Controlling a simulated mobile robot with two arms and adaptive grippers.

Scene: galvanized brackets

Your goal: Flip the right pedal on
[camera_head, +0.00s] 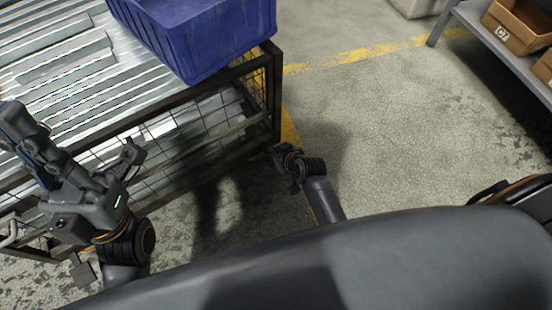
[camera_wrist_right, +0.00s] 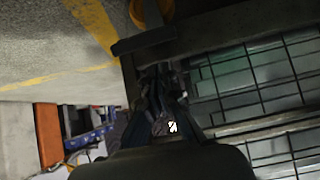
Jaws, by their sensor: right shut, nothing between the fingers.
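A flat black pedal-like bar (camera_wrist_right: 143,41) shows in the right wrist view at the foot of the cart corner, beside a yellow-orange caster part (camera_wrist_right: 166,10). I cannot make out its on or off position. My right gripper (camera_wrist_right: 158,72) is shut and empty, its tips close to the bar; I cannot tell whether they touch. In the head view the right gripper (camera_head: 283,155) is low beside the front right corner of the cart (camera_head: 277,110); the pedal is hidden there. My left gripper (camera_head: 75,145) is at the left, in front of the cart, with its fingers apart.
The cart carries galvanized metal pieces (camera_head: 60,50) and a blue crate (camera_head: 200,40); its sides are wire mesh. A shelf (camera_head: 490,45) with brown bins (camera_head: 518,27) stands at the upper right. The concrete floor (camera_head: 390,130) between them is clear, crossed by yellow lines.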

